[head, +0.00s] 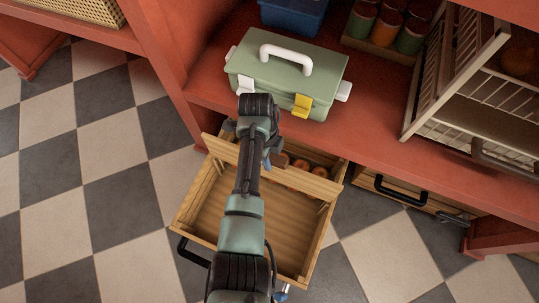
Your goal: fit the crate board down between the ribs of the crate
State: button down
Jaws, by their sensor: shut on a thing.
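The crate (319,248) is a pale wooden open box that sticks out from under the red counter, with a black handle on its front. The crate board (305,182) is a long wooden strip lying crosswise over the crate's rear part. My gripper (262,149) is shut on the board near its middle; my arm hides much of the grip. The board's left end (219,147) shows at the crate's left wall, and its right end is near the right wall. Small ribs (324,208) seem to show inside the right wall. I cannot tell whether the board is between them.
Round orange-brown items (302,164) lie in the crate behind the board. A green toolbox (287,72) stands on the red counter (370,125) just beyond my gripper. A slatted rack (460,75) and several jars (388,27) stand right. The crate's front part is empty.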

jog(key=shift+f, duration=0.1)
dwell(0.3)
jog(key=shift+f+b, duration=0.35)
jog(key=shift+b, duration=0.05)
notch_tip(320, 180, down, 16)
jog(key=b, duration=1.3)
jog(key=shift+f, duration=0.2)
dwell(4.3)
jog(key=c, duration=0.5)
grip_release()
